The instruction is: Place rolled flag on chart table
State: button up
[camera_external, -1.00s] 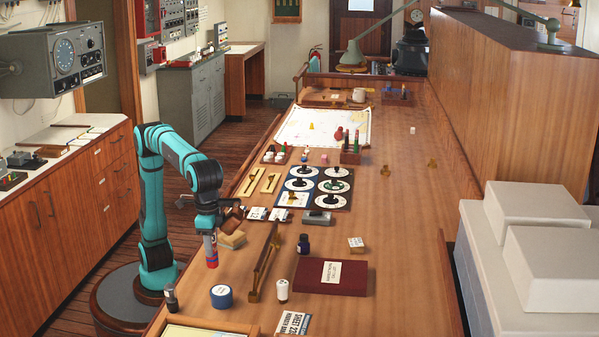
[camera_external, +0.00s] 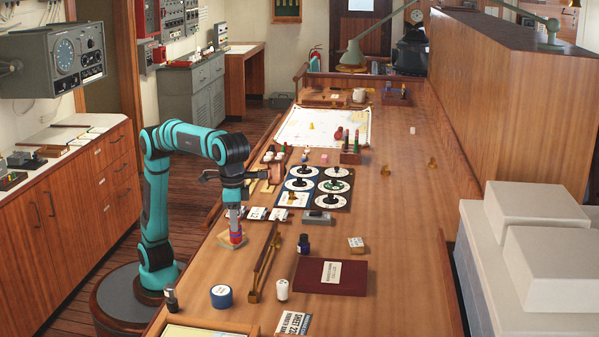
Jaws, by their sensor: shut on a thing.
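My gripper (camera_external: 235,212) points down over the left side of the long wooden table. It is shut on the rolled flag (camera_external: 237,234), a small upright red and blue roll just below the fingers. The flag is in front of a tan block (camera_external: 226,242) on the table. I cannot tell whether its lower end touches the block or the table. The chart table (camera_external: 398,215) is the long brown wooden top, with a pale chart (camera_external: 305,128) spread at its far end.
A board of black dials (camera_external: 335,187) and small white blocks lie just right of and beyond my gripper. A brass-ended bar (camera_external: 264,262), blue tape roll (camera_external: 221,296), white bottle (camera_external: 282,289) and dark red book (camera_external: 331,276) are nearer. The table's right side is mostly clear.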

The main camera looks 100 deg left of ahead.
jog(key=w+a+n, duration=0.6)
jog(key=w+a, duration=1.4)
jog(key=a, duration=0.4)
jog(key=w+a+n, duration=0.3)
jog(key=w+a, duration=0.1)
jog(key=a, duration=1.2)
jog(key=w+a+n, duration=0.3)
jog(key=w+a, duration=0.1)
jog(key=a, duration=1.2)
jog(key=s+a+n, duration=0.3)
jog(key=s+a, duration=0.1)
jog(key=a, duration=1.2)
jog(key=s+a+n, duration=0.3)
jog(key=s+a, duration=0.2)
jog(key=a, duration=1.2)
jog(key=s+a+n, duration=0.2)
jog(key=s+a, duration=0.2)
jog(key=a, duration=1.2)
jog(key=s+a+n, duration=0.3)
jog(key=s+a, duration=0.8)
jog(key=a, duration=0.3)
jog(key=shift+s+a, duration=0.1)
